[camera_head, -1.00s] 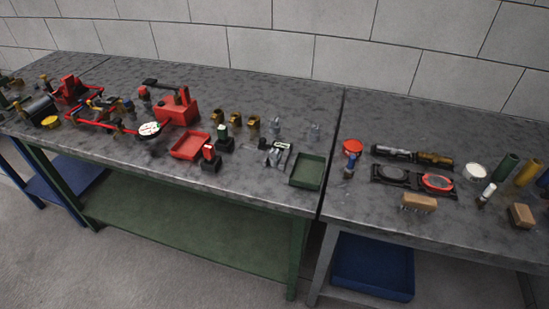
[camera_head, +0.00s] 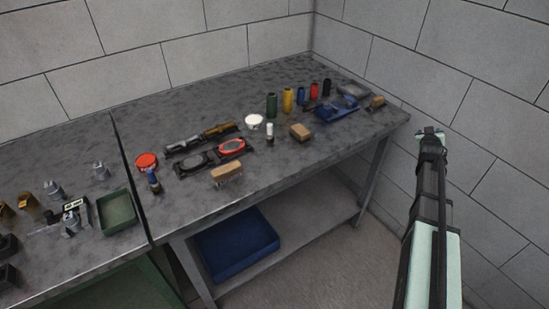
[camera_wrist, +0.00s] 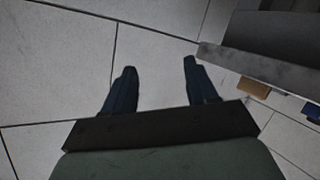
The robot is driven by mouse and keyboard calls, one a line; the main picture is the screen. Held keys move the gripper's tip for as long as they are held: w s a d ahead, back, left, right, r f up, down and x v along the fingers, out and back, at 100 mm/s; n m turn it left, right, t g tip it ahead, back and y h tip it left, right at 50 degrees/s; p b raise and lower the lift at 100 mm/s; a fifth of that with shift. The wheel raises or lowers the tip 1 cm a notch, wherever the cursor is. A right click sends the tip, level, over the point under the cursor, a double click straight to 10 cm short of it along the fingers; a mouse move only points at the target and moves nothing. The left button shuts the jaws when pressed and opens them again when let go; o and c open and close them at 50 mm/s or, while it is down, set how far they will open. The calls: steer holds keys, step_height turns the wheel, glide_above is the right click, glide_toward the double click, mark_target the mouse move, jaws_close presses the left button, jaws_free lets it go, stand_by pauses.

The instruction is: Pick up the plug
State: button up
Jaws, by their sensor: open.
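I cannot tell for sure which piece is the plug. A grey metal piece with a pale label (camera_head: 71,219) lies left of that tray. My gripper (camera_wrist: 159,68) shows in the wrist view with two dark fingers apart and nothing between them. In the head view my arm rises at the right, off the right bench and away from these fittings.
Walls close the back and right. The right bench's front strip is mostly clear.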

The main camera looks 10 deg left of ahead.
steer(key=w+a+r+n+t, duration=0.1)
steer(key=w+a+r+n, duration=0.1)
steer(key=w+a+r, duration=0.45)
steer(key=w+a+r+n+y, duration=0.15)
steer(key=a+r, duration=0.25)
steer(key=a, duration=0.5)
steer(key=w+a+r+n+y, duration=0.1)
steer(key=a+r+n+y, duration=0.1)
steer(key=a+r, duration=0.45)
steer(key=s+a+n+g+y, duration=0.1)
steer(key=s+a+n+g, duration=0.15)
steer(key=a, duration=1.15)
steer(key=s+a+n+g+y, duration=0.15)
steer(key=s+a, duration=0.25)
steer(key=a, duration=1)
steer(key=s+a+n+g+y, duration=0.1)
steer(key=s+a+n+y, duration=0.15)
steer(key=a, duration=1.15)
steer(key=s+a+n+g, duration=0.3)
steer(key=s+a, duration=0.9)
steer(key=a, duration=0.3)
steer(key=n+g+h, duration=0.4)
steer(key=n+g, duration=0.3)
steer(key=n, duration=0.3)
glide_toward(68, 215)
step_height(68, 215, down, 9)
steer(key=shift+a+r, duration=0.1)
